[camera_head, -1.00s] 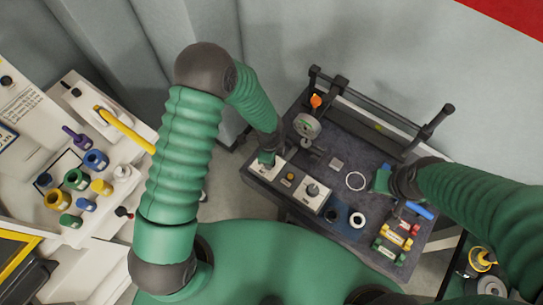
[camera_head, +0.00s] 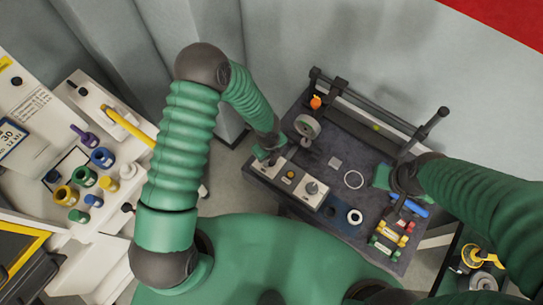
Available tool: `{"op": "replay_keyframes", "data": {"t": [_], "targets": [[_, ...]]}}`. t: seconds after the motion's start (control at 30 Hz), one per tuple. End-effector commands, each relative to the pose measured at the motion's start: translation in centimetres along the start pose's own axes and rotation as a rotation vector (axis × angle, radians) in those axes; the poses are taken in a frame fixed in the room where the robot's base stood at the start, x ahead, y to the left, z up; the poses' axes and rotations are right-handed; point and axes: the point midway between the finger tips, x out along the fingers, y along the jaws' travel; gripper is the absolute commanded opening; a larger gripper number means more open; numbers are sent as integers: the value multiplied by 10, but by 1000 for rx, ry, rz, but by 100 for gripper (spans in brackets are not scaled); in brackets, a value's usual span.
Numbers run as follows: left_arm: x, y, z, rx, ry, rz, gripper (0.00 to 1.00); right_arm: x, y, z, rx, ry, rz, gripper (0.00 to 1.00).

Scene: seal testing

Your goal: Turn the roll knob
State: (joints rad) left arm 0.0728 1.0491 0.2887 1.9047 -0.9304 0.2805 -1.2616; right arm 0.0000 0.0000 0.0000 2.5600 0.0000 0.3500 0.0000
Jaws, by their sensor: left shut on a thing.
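A control box (camera_head: 297,193) with pale panels lies along the left front of the dark bench. My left gripper (camera_head: 270,159) points down at its left panel. It is shut on a knob there, which I take to be the roll knob; the gripper mostly hides it. A second dark knob (camera_head: 312,188) stands clear on the right panel, with a small yellow button (camera_head: 290,175) between them. Labels are too small to read. My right gripper (camera_head: 382,178) hangs over the right side of the bench, its fingertips too unclear to judge.
A round gauge (camera_head: 307,127) stands behind the control box. A pale ring (camera_head: 354,180), a white ring (camera_head: 354,217) and a small square plate (camera_head: 335,162) lie on the bench. Colored fittings (camera_head: 392,233) and a blue piece (camera_head: 410,206) sit near my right arm. A dark rail runs behind.

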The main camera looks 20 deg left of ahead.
Motion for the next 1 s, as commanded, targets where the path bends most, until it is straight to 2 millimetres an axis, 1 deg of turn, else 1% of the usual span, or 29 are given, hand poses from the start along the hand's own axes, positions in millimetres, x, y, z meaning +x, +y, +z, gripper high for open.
{"op": "replay_keyframes", "data": {"t": [0.03,0.47,0.5,0.67,0.93,1.0], "targets": [[-3,-2,6,3,-10,-6,0,-1,0,0,0,0,0,36],[-2,-4,6,14,-10,-8,0,-1,0,0,0,0,0,36],[-2,-4,6,14,-10,-8,35,-1,0,0,0,0,0,36],[-2,-3,4,15,-7,-6,55,-1,0,0,0,0,0,36],[-1,-2,1,16,-4,-4,55,-1,0,0,0,0,0,36],[-4,-2,1,15,-3,-4,55,-1,0,0,0,0,0,36]]}}
